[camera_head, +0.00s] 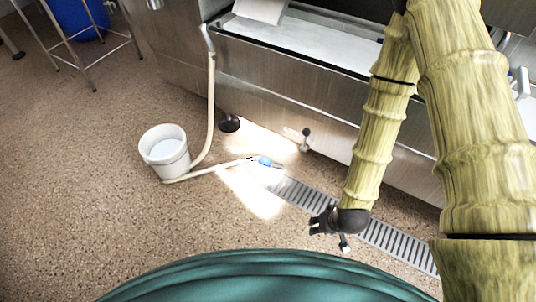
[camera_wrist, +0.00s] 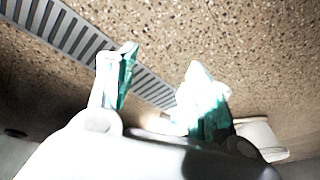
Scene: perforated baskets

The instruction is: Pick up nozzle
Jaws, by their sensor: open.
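The nozzle (camera_head: 265,161) is a small blue piece at the end of a pale hose (camera_head: 215,171). It lies on the floor in a bright patch of light, by the upper left end of the drain grate. My gripper (camera_head: 317,224) is open and empty, below and to the right of the nozzle in the head view. In the wrist view its two fingers (camera_wrist: 160,78) are spread with floor and grate showing between them. I cannot make out the nozzle clearly in the wrist view; the gripper body and glare cover the lower part.
A white bucket (camera_head: 164,150) stands left of the nozzle, with the hose running past it. A slatted drain grate (camera_head: 390,240) is set in the floor. A steel counter (camera_head: 290,110) with feet stands behind. A metal stand (camera_head: 90,45) is at upper left. The left floor is clear.

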